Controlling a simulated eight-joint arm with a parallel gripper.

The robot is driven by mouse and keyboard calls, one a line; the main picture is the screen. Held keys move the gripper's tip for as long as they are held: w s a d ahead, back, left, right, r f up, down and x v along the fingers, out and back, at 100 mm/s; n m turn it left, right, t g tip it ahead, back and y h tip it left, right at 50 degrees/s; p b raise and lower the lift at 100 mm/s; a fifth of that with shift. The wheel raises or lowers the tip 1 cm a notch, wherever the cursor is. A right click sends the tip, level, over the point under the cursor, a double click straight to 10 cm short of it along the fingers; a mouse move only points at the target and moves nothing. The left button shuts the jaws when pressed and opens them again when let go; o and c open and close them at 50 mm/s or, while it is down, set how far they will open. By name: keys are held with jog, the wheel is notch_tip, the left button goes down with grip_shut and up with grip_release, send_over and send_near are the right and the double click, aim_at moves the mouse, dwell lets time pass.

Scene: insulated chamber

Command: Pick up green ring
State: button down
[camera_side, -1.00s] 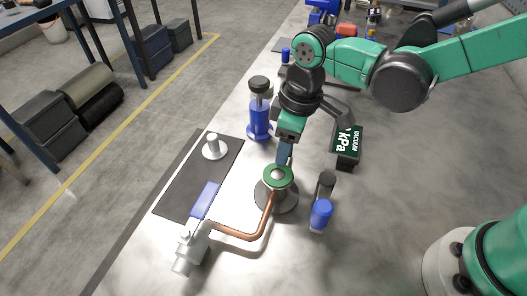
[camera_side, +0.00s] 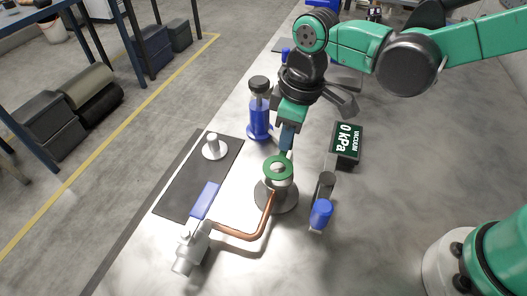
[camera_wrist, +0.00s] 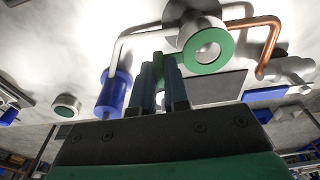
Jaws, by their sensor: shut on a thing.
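The green ring (camera_side: 267,170) is a flat green band in the middle of the side view, over a round grey metal fitting (camera_side: 272,198). A pale part of the fitting shows through and just below the ring; I cannot tell whether they touch. The ring also shows large in the wrist view (camera_wrist: 228,48). My gripper (camera_side: 285,154) comes down from above and is shut on the ring's far edge. In the wrist view my gripper's fingers (camera_wrist: 160,72) are close together beside the ring, and the gripped edge is partly hidden.
A bent copper pipe (camera_side: 240,236) runs from the fitting to a valve with a blue handle (camera_side: 205,201). A white peg (camera_side: 213,147) stands on a dark mat (camera_side: 175,196). A blue cylinder (camera_side: 258,126), a blue-capped part (camera_side: 321,212) and a vacuum display (camera_side: 347,144) stand nearby.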

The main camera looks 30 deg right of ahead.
notch_tip(320, 180, up, 18)
dwell(0.3)
